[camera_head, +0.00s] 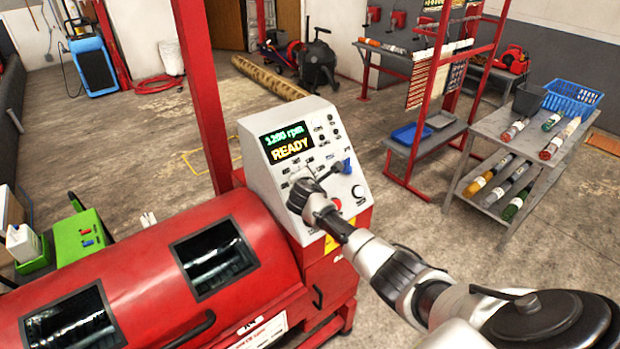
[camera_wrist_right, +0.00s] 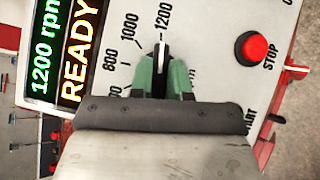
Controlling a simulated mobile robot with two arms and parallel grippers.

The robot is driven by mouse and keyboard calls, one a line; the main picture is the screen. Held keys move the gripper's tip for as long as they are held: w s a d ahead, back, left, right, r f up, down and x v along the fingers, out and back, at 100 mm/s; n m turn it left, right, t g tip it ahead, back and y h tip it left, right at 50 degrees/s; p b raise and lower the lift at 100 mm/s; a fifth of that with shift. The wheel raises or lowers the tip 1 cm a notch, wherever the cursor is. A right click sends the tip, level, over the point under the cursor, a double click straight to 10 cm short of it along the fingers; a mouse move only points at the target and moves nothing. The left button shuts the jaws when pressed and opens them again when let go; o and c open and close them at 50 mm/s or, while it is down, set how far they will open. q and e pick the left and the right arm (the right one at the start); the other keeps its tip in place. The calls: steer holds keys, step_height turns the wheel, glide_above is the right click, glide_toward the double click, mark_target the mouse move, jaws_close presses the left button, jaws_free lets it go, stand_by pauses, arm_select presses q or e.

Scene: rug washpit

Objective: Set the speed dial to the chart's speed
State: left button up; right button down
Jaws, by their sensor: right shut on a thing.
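The control panel (camera_head: 322,150) is on the red machine's end. Its display (camera_head: 286,143) reads "1200 rpm" and "READY", and it also shows in the right wrist view (camera_wrist_right: 62,50). The speed dial (camera_wrist_right: 160,55) is a dark knob with a white pointer line, directed at the 1200 mark. Marks for 1000 and 800 lie to its left. My right gripper (camera_wrist_right: 162,76), with green fingertips, is shut on the dial. In the head view my right gripper (camera_head: 303,192) covers the dial. My left gripper is not in view. A white label (camera_head: 262,335) on the machine is too small to read.
A red stop button (camera_wrist_right: 253,47) sits right of the dial in the wrist view. A blue knob (camera_head: 346,166) is close to the gripper on the panel. The red drum (camera_head: 150,255) fills the lower left. A grey shelf cart (camera_head: 500,205) stands right; floor between is clear.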

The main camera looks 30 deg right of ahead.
stand_by(0.5)
steer(key=c, duration=1.1)
jaws_free()
steer(key=b+v, duration=0.1)
steer(key=v, duration=0.9)
steer(key=shift+s+a+r, duration=0.15)
steer(key=shift+s+a, duration=0.05)
steer(key=shift+s, duration=0.05)
